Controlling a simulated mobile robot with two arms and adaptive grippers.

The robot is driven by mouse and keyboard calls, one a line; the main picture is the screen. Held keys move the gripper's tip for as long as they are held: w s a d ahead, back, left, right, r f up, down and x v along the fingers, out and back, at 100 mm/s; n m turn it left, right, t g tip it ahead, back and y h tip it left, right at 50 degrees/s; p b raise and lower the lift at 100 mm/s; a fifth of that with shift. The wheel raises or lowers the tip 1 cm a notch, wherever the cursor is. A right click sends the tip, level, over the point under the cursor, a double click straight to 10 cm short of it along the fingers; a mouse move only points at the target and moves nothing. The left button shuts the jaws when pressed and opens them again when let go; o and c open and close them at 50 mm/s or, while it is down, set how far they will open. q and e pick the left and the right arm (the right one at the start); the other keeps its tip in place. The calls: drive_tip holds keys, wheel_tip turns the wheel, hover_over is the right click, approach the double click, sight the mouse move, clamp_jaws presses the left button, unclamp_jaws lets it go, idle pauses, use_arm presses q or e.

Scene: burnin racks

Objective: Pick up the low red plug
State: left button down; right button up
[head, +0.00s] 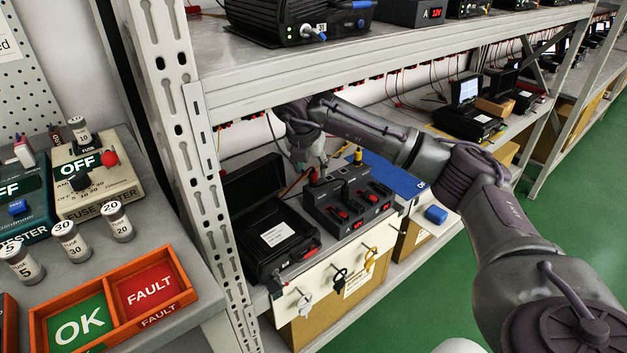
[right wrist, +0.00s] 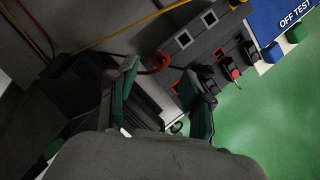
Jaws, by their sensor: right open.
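A dark socket block (head: 347,190) sits on the lower shelf, with red pieces on its top. A red plug (head: 313,176) shows at its back left edge, just under my right gripper (head: 312,163). In the right wrist view a red plug with a looped red lead (right wrist: 160,62) lies just beyond and between the tips of the open right gripper (right wrist: 160,72). No grip on it shows. Whether the fingers touch the block, I cannot tell. The socket block (right wrist: 190,45) also shows there. My left gripper is not in view.
An open black case (head: 275,230) stands left of the block. A yellow plug (head: 358,156) stands behind it, and a blue mat (head: 395,175) lies to the right. The upper shelf (head: 390,75) hangs close over my arm. Keys hang on the front panel (head: 345,275).

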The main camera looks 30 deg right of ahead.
sight(312, 174)
drive_tip(key=x, duration=0.5)
drive_tip(key=shift+b, duration=0.3)
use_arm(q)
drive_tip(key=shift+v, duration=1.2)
use_arm(e)
clamp_jaws()
